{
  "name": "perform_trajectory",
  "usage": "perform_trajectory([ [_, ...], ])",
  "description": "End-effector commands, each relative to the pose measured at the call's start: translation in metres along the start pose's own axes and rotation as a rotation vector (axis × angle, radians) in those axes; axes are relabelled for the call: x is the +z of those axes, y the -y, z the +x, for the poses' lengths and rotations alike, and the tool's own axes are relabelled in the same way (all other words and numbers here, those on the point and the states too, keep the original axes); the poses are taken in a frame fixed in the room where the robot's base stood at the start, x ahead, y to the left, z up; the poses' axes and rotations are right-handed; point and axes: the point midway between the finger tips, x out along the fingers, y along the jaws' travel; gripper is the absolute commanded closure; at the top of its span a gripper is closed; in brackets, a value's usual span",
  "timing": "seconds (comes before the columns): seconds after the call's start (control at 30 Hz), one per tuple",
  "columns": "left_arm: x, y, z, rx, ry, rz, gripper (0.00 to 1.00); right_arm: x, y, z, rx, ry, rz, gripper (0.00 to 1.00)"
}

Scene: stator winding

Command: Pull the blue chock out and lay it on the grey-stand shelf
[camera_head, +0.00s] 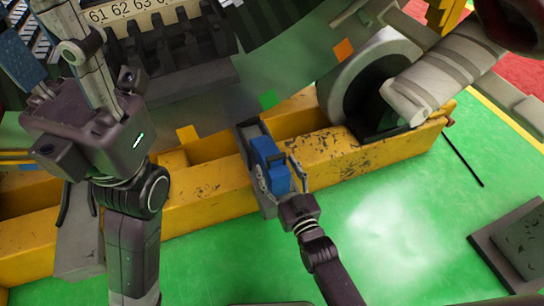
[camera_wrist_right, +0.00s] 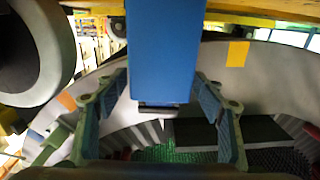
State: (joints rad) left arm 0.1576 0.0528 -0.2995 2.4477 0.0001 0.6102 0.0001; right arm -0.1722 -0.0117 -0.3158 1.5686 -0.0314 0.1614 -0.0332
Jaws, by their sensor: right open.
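In the right wrist view the blue chock (camera_wrist_right: 161,45) comes down from the top, between the two spread fingers of my right gripper (camera_wrist_right: 162,110). I cannot tell whether either finger touches it. My left gripper (camera_head: 98,75) is at the upper left, beside a pale bar; its grip is unclear. A grey plate-like stand (camera_head: 497,243) shows at the right edge; its shelf is not clearly visible.
The yellow beam (camera_head: 215,192) runs across the floor beneath the large stator (camera_head: 280,55). A grey roller (camera_head: 365,75) sits on the beam at right. The green floor (camera_head: 400,225) is open between the chock and the grey stand. A thin dark rod (camera_head: 463,160) lies there.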

Motion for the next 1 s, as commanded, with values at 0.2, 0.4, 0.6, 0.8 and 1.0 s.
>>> perform_trajectory([
  [0.2,0.000,0.000,0.000,-0.001,0.000,0.000,0.60,0.001,0.000,-0.044,-0.001,0.003,-0.001,0.37],
  [0.4,0.000,0.000,0.000,-0.001,0.000,-0.001,0.60,0.000,0.000,-0.063,0.000,0.000,0.000,0.37],
  [0.6,0.000,0.000,0.000,-0.001,0.000,-0.001,0.60,0.000,0.000,-0.066,0.000,-0.001,0.000,0.37],
  [0.8,0.000,0.000,0.000,-0.002,0.002,-0.001,0.60,-0.003,0.000,-0.065,0.000,-0.006,0.000,0.44],
  [1.0,0.008,0.003,-0.002,-0.018,0.054,-0.006,0.60,-0.106,-0.007,-0.064,0.009,-0.207,0.000,0.67],
])
